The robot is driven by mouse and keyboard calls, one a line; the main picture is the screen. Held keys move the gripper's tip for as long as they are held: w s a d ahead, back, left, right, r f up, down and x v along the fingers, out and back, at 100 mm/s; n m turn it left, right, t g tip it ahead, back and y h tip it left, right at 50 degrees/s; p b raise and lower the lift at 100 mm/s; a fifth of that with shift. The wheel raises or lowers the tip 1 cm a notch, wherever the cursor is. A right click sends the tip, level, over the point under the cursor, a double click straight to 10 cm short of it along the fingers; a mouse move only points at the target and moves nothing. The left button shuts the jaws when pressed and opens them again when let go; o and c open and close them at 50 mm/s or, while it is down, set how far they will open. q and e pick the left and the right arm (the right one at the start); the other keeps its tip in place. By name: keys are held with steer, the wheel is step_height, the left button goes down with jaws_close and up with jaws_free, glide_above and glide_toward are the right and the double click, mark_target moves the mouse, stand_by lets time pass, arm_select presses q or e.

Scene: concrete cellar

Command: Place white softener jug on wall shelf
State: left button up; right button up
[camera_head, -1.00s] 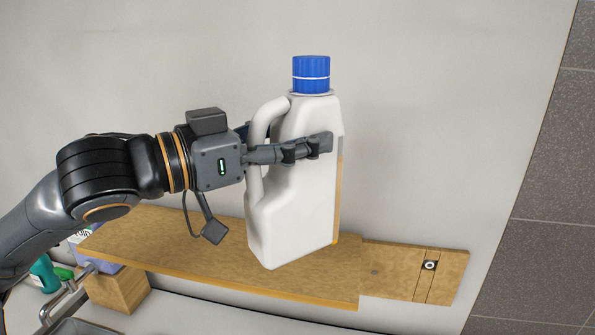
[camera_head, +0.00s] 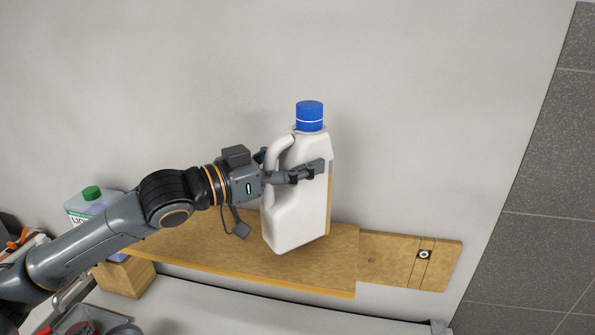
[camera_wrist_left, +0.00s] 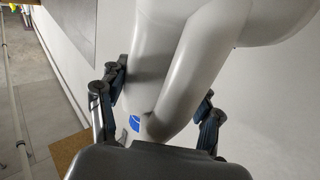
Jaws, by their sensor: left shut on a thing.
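The white softener jug (camera_head: 298,215) has a blue cap (camera_head: 310,115) and a handle on its left side. It stands upright over the wooden wall shelf (camera_head: 205,250), towards the shelf's right end. I cannot tell whether its base touches the board. My left gripper (camera_head: 303,173) is shut on the jug's upper body from the left; the far finger is mostly hidden behind it. In the left wrist view the white jug (camera_wrist_left: 165,70) fills the space between the two fingers. My right gripper is not in view.
A bottle with a green cap (camera_head: 91,193) stands at the left, partly behind my arm. A wooden block (camera_head: 126,278) supports the shelf's left part. The shelf's middle is bare.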

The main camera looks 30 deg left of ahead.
arm_select(q)
steer(key=shift+w+a+f+p, duration=0.15)
steer(key=shift+f+p, duration=0.45)
steer(key=shift+f, duration=0.85)
steer(key=o, duration=1.4)
steer(key=shift+f, duration=0.3)
steer(key=o, duration=0.4)
steer(key=shift+r, duration=0.2)
